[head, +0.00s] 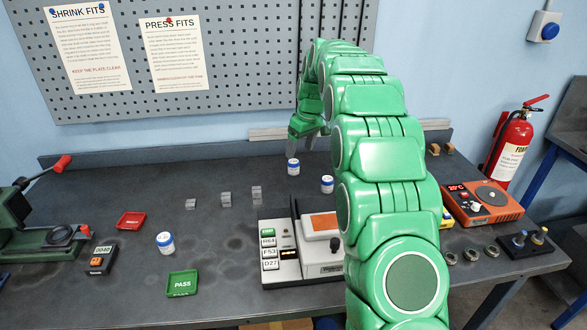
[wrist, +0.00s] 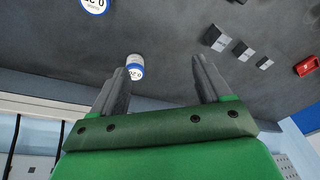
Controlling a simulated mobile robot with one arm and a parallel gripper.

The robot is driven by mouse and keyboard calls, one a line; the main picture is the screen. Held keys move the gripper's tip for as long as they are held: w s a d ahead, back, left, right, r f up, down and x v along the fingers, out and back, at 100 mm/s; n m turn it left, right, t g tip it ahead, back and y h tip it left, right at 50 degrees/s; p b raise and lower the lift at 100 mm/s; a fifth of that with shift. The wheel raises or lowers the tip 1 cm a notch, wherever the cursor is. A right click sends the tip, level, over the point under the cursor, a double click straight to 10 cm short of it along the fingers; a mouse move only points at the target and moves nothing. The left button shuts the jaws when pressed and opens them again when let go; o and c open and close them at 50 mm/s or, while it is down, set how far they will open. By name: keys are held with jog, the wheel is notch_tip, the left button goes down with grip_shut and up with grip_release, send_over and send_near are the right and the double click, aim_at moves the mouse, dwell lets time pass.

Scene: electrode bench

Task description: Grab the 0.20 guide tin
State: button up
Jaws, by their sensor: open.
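Small white tins with blue lids stand on the dark bench. One tin (head: 293,167) is just below my gripper (head: 306,138) in the head view. A second tin (head: 327,185) stands to its right, and a third tin (head: 165,242) is far left. Their numbers are too small to read there. In the wrist view my gripper (wrist: 162,85) is open and empty. A tin (wrist: 135,66) shows beside the left finger, partly hidden by it. Another tin (wrist: 95,5) is cut by the top edge. Their upside-down labels are not surely readable, so I cannot tell which is 0.20.
Several grey blocks (head: 226,199) stand left of the nearest tin. A grey gauge device (head: 300,265) is in front. A red tray (head: 131,220) and green PASS tray (head: 182,284) lie left. An orange heater (head: 482,203) is right. The pegboard wall (head: 230,60) rises behind.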

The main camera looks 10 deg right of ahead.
jog(key=n, duration=0.2)
send_over(294, 162)
jog(key=s+d, duration=0.1)
jog(key=shift+t, duration=0.4)
notch_tip(294, 162, down, 7)
jog(key=shift+d+f, duration=0.1)
jog(key=shift+f, duration=0.1)
jog(key=shift+x, duration=3.95)
jog(key=c, duration=1.2)
